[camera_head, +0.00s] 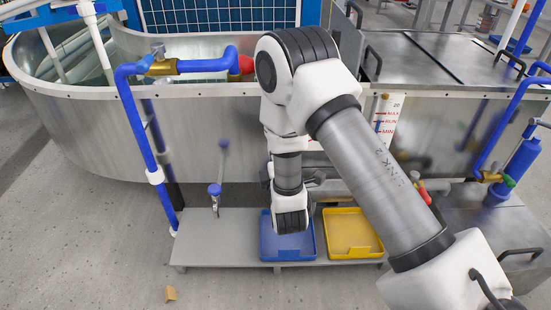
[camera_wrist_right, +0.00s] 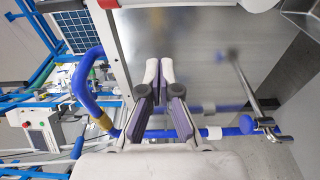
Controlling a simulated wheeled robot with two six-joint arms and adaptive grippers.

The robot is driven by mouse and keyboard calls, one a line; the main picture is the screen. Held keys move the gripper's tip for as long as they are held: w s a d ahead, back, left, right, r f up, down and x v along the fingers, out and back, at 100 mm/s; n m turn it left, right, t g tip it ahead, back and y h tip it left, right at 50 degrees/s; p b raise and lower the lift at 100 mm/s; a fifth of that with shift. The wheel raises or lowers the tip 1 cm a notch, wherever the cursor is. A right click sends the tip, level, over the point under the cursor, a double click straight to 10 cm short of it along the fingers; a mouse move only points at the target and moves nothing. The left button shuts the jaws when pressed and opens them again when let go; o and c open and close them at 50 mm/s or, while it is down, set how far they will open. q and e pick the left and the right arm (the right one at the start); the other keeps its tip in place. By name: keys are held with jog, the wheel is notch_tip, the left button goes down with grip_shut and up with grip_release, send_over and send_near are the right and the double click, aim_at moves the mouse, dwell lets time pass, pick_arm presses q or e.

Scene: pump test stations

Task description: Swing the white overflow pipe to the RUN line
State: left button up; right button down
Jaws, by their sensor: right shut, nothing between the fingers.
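The white level scale (camera_head: 388,122) with red MAX, RUN and MIN marks is on the steel tank's front wall, just right of my right arm. The RUN mark shows clearly. I cannot make out the white overflow pipe for sure; my arm covers the wall left of the scale. A white piece (camera_wrist_right: 240,6) shows at the top edge of the right wrist view, and I cannot tell what it is. My right gripper (camera_wrist_right: 159,66) is shut and empty, its fingers toward the steel wall. In the head view my wrist largely hides it. My left gripper is not in view.
A blue pipe (camera_head: 140,120) with a brass valve (camera_head: 162,66) stands left. A blue-handled tap (camera_head: 215,190) is on the low front. A blue tray (camera_head: 268,240) and a yellow tray (camera_head: 352,232) lie on the grey platform (camera_head: 215,248).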

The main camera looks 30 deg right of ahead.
pick_arm(q)
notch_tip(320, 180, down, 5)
jog(key=b, duration=0.5)
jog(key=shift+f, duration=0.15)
pick_arm(e)
jog(key=w+d, duration=0.4)
jog(key=d, duration=0.2)
jog(key=shift+w, duration=0.3)
jog(key=shift+d+f, duration=0.1)
